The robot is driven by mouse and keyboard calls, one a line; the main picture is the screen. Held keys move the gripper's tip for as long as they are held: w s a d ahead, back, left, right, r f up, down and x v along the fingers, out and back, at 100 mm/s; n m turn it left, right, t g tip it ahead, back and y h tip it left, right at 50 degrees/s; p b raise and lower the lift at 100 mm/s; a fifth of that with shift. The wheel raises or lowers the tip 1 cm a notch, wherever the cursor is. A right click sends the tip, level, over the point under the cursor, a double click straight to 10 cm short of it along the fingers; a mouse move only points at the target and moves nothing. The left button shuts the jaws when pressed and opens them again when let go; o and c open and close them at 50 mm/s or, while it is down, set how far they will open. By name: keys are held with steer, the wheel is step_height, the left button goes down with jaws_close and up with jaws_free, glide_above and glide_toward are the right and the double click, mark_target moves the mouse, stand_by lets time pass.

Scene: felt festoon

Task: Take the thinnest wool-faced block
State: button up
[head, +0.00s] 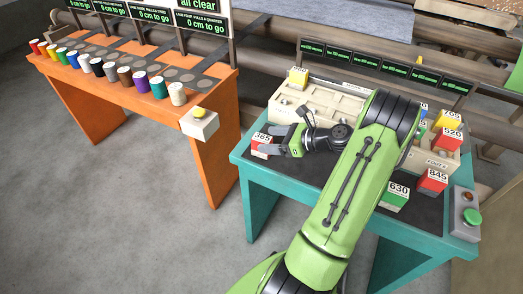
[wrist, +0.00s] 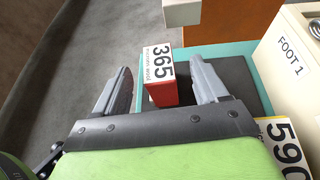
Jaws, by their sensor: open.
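A red block with a white label reading 365 (head: 261,146) stands at the left end of the teal table's dark top. In the wrist view the 365 block (wrist: 163,92) lies between my two fingers, with a gap visible on each side. Small print under its number seems to end in "wool". My gripper (head: 270,143) is open and reaches the block from the right. Other numbered blocks are a green 630 (head: 394,200), a red 845 (head: 432,181), a red 520 (head: 447,140) and a yellow 705 (head: 447,119). Their facings are too small to tell.
A cream compartment box (head: 320,103) stands behind my gripper, with a yellow block (head: 298,77) on it. A label 590 (wrist: 285,148) shows close at the lower right in the wrist view. A green-button box (head: 466,215) is at the table's right end. An orange table (head: 215,108) stands left.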

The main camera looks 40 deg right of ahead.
mark_target(257, 140)
steer(key=b+x, duration=0.2)
steer(key=x, duration=0.3)
steer(key=shift+w+a+f, duration=0.15)
steer(key=shift+a+f, duration=0.05)
steer(key=shift+a, duration=0.05)
steer(key=shift+r, duration=0.1)
steer(key=shift+c, duration=0.4)
